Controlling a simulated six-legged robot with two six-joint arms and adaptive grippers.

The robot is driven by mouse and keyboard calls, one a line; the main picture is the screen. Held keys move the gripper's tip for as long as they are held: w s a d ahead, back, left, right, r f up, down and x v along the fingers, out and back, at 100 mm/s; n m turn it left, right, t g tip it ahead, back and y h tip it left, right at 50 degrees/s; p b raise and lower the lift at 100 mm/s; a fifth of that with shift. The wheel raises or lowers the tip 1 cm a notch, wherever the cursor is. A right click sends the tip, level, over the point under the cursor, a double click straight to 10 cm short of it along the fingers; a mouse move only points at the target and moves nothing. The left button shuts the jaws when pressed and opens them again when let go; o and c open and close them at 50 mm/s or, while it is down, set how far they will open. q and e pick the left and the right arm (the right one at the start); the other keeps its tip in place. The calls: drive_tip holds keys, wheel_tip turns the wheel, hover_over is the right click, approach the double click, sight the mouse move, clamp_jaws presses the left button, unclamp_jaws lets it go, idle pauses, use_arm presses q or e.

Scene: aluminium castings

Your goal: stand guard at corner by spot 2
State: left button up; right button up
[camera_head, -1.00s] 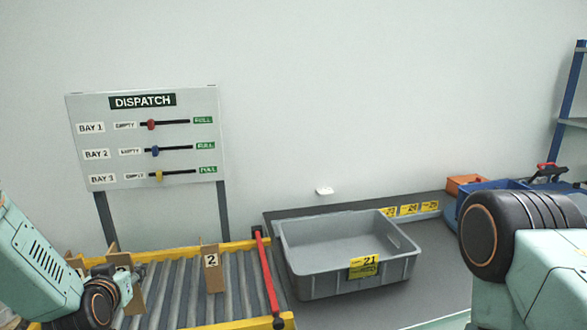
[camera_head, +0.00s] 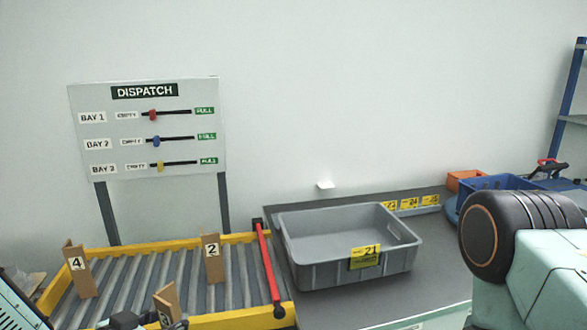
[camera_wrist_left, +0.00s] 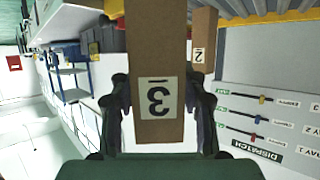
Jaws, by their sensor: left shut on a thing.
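A brown corner guard marked 3 (camera_head: 168,299) is held in my left gripper (camera_head: 145,320) at the near side of the roller conveyor. In the left wrist view, upside down, the fingers (camera_wrist_left: 160,105) are shut on both sides of this guard (camera_wrist_left: 158,50). A guard marked 2 (camera_head: 212,259) stands upright at the conveyor's far side; it also shows in the left wrist view (camera_wrist_left: 204,45). A guard marked 4 (camera_head: 78,272) stands at the left, slightly tilted. Whether guard 3 touches the conveyor cannot be told. My right gripper is out of view.
The roller conveyor (camera_head: 120,267) has yellow rails and a red bar (camera_head: 268,270) at its right end. A grey tote labelled 21 (camera_head: 310,277) sits on the dark table beside it. The dispatch board (camera_head: 148,130) stands behind. Blue bins (camera_head: 497,188) are at the right.

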use_arm(q)
drive_tip(key=s+d+f+m+g+h+b, duration=0.4)
drive_tip(key=s+f+b, duration=0.4)
drive_tip(key=s+b, duration=0.2)
drive_tip(key=shift+d+m+h+b, duration=0.4)
drive_tip(key=shift+d+m+b, duration=0.45)
drive_tip(key=shift+b, duration=0.2)
drive_tip(key=shift+w+d, duration=0.1)
